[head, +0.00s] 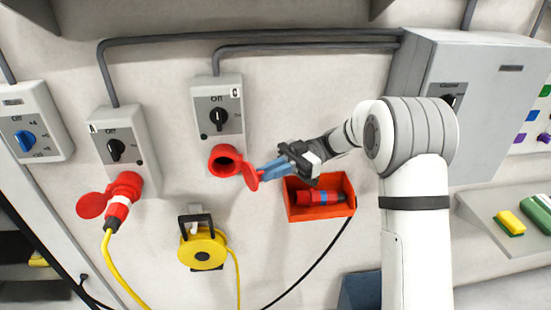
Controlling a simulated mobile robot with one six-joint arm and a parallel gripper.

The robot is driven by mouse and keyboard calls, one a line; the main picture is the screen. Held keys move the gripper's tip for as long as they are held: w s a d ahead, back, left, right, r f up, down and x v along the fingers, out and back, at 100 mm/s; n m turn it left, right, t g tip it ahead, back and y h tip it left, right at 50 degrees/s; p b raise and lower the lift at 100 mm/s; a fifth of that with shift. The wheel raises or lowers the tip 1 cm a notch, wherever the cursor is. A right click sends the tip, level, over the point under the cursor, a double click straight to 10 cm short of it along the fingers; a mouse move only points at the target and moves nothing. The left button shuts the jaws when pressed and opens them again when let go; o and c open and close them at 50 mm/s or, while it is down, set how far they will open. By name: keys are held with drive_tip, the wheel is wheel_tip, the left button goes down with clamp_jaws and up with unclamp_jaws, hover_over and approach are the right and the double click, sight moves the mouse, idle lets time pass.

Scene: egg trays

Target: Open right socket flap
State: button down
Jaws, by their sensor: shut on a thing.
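The right red socket (224,161) sits at the bottom of the right grey switch box (219,105). Its round opening shows dark. Its red flap (249,175) stands swung out to the right of the opening. My gripper (266,172) reaches in from the right, and its blue fingers are shut on the edge of the flap. The fingertips partly overlap the flap, so the exact contact is small and hard to see. The switch knob on this box stands upright near the word Off.
The left socket (126,185) has a red plug with a yellow cable in it. An orange bin (320,214) holding a red and blue plug (318,198) is just below my gripper. A yellow cable reel (203,250) hangs below the right socket. A large grey cabinet (480,100) stands at right.

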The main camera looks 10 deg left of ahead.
drive_tip(key=shift+a+f+n+g+h, duration=0.1)
drive_tip(key=shift+a+n+g+h, duration=0.05)
drive_tip(key=shift+n+g+h, duration=0.2)
drive_tip(key=c, duration=1.5)
unclamp_jaws()
drive_tip(key=shift+p, duration=0.4)
